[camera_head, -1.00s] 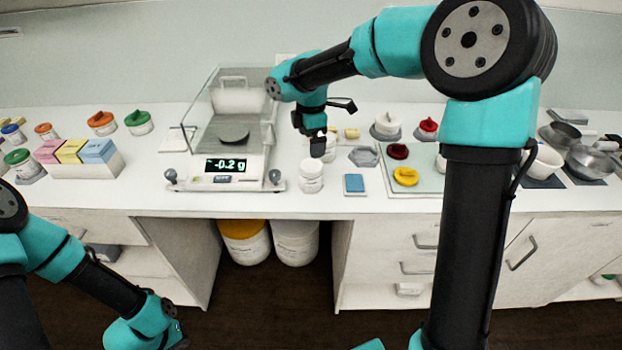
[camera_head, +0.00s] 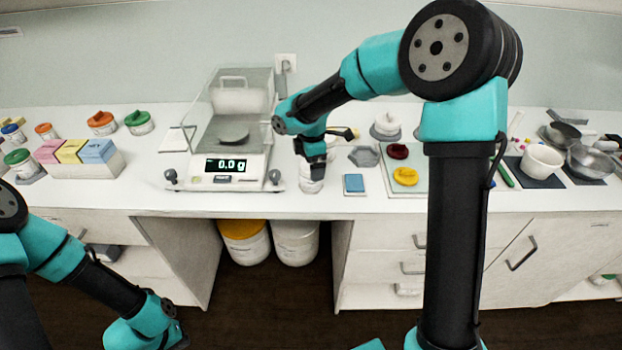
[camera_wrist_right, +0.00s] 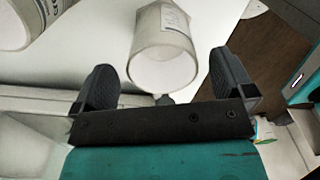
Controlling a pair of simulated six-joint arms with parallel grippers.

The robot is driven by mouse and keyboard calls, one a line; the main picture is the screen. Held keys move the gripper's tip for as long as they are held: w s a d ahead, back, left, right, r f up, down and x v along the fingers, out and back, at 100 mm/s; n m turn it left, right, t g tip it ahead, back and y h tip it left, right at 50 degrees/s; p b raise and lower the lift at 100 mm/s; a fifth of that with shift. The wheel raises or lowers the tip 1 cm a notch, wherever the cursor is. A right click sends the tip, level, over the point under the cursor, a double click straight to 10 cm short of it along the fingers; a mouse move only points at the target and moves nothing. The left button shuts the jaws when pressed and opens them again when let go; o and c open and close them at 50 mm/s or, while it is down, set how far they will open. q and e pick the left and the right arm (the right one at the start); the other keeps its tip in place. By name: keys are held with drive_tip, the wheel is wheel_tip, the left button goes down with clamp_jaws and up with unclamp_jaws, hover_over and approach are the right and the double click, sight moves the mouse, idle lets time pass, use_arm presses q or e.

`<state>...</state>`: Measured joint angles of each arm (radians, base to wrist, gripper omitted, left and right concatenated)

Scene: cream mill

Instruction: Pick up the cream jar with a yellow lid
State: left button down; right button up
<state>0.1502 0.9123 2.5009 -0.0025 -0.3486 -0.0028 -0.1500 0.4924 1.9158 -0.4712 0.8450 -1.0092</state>
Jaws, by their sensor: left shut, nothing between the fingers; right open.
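A small white jar (camera_head: 311,182) with a label and no coloured lid stands on the counter right of the scale. It also shows in the right wrist view (camera_wrist_right: 163,62), between the fingers. My right gripper (camera_head: 312,172) is at the top of the jar in the head view, largely hidden by its own wrist. In the right wrist view its two fingers (camera_wrist_right: 163,88) are open, one on each side of the jar. A loose yellow lid (camera_head: 405,176) lies on the pale green mat. My left gripper (camera_head: 181,341) is low at the bottom left, shut, empty and partly cut off.
The scale (camera_head: 219,166) reads 0.0 g, close left of the jar. A blue block (camera_head: 354,183) and a grey hexagonal dish (camera_head: 364,156) lie to its right. A red lid (camera_head: 397,151) lies on the mat (camera_head: 420,187). A big tub with an orange-yellow lid (camera_head: 243,229) stands under the counter.

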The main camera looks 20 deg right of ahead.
wheel_tip(320, 180, down, 4)
drive_tip(key=shift+s, duration=0.15)
drive_tip(key=shift+c, duration=0.2)
drive_tip(key=c, duration=1)
drive_tip(key=shift+o, duration=0.2)
drive_tip(key=shift+r, duration=0.1)
drive_tip(key=shift+r, duration=1.25)
drive_tip(key=s+a+r, duration=0.1)
drive_tip(key=s+a, duration=0.2)
drive_tip(key=s, duration=0.4)
drive_tip(key=s+a+r, duration=0.1)
drive_tip(key=s+a, duration=0.2)
drive_tip(key=s, duration=0.4)
drive_tip(key=shift+s+a+r, duration=0.15)
drive_tip(key=shift+s+r, duration=0.05)
drive_tip(key=shift+s, duration=0.15)
